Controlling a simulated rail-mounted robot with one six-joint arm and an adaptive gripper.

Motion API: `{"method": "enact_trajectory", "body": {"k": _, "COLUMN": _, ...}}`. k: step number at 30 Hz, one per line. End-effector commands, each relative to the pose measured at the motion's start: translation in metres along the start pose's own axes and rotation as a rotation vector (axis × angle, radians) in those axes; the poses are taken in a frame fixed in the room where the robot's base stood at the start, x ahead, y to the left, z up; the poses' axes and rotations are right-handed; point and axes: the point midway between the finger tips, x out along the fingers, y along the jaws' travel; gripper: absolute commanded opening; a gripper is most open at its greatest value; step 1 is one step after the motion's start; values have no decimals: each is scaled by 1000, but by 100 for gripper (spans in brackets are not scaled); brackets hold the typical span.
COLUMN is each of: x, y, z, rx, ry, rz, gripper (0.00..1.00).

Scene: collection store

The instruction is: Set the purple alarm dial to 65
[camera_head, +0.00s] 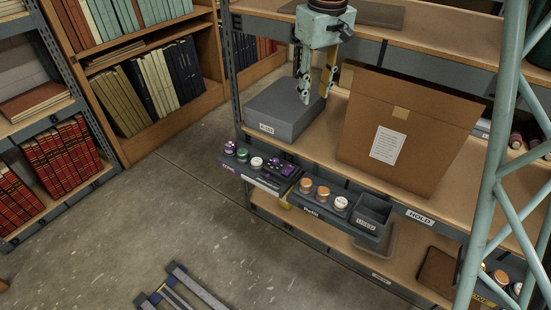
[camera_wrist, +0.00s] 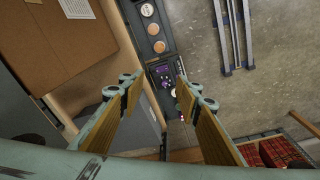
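A dark control panel (camera_head: 250,178) is fixed along the shelf's front edge. At its left end is a purple knob (camera_head: 229,147), then a green knob (camera_head: 242,155) and a white knob (camera_head: 257,162). To their right is a purple-marked unit (camera_head: 284,168) with small knobs; it also shows between my fingers in the wrist view (camera_wrist: 162,70). I cannot tell which purple part is the alarm dial, and its scale is too small to read. My gripper (camera_head: 316,95) is open and empty, above the shelf and the grey box, apart from the panel. My fingers frame the panel in the wrist view (camera_wrist: 157,84).
A grey lidded box (camera_head: 284,112) stands on the shelf behind the panel. A large cardboard box (camera_head: 410,120) stands to its right. A second panel with orange knobs (camera_head: 306,185) and a white knob (camera_head: 341,203) adjoins.

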Motion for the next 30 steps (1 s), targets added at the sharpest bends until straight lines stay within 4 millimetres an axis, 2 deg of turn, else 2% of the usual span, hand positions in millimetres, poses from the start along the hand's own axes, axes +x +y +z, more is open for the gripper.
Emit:
{"method": "enact_trajectory", "body": {"k": 1, "x": 11, "y": 0, "z": -8, "rx": -10, "ry": -7, "rz": -3, "gripper": 31}}
{"method": "enact_trajectory", "body": {"k": 15, "x": 101, "y": -4, "z": -74, "rx": -110, "ry": -42, "rz": -22, "gripper": 31}}
{"method": "enact_trajectory", "body": {"k": 30, "x": 210, "y": -19, "z": -130, "rx": -216, "ry": -78, "rz": -43, "gripper": 31}}
